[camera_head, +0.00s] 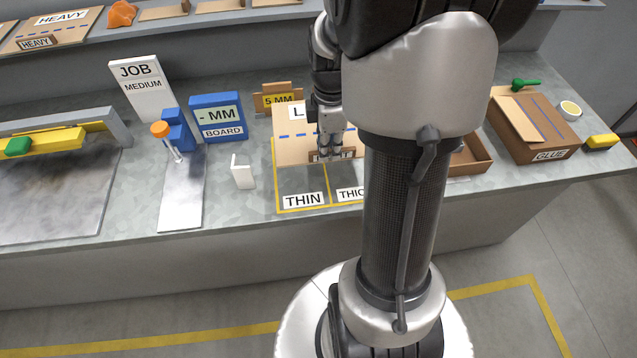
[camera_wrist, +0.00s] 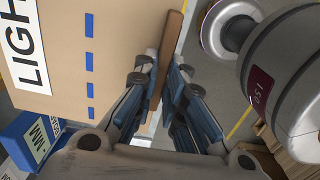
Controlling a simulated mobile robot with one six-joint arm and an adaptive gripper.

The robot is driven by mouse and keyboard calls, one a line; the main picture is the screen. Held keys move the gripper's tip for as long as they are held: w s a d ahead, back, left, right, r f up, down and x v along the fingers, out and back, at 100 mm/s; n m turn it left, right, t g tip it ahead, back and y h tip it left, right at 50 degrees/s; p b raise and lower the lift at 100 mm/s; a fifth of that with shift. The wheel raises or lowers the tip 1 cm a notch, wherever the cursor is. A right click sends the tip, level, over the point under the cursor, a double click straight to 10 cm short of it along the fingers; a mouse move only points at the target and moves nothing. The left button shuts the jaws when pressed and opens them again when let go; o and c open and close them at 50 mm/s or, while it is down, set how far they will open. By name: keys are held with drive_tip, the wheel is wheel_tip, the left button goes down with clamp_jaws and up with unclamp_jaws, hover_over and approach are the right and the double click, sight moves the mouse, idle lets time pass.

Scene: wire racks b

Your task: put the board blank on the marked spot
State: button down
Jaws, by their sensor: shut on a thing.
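The board blank (camera_head: 290,148) is a tan panel with blue dashes and a partly covered word starting with "L". In the wrist view the board (camera_wrist: 115,60) shows "LIGH" and a brown strip (camera_wrist: 165,55) along its edge. My gripper (camera_head: 328,148) is shut on that strip; in the wrist view its fingers (camera_wrist: 158,95) close on both sides of it. The board hangs over the back of a yellow-outlined area (camera_head: 277,193) on the bench, split into parts labelled "THIN" (camera_head: 303,200) and "THIC…" (camera_head: 351,193). My arm hides the right part.
A "JOB MEDIUM" sign (camera_head: 141,88), a blue "- MM BOARD" display (camera_head: 217,117) and a small white block (camera_head: 242,171) stand left. A "5 MM" card (camera_head: 278,99) is behind the board.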

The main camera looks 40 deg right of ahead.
wheel_tip(320, 180, down, 16)
drive_tip(key=b, duration=0.5)
drive_tip(key=shift+r, duration=0.15)
drive_tip(key=c, duration=1.7)
unclamp_jaws()
drive_tip(key=shift+o, duration=0.2)
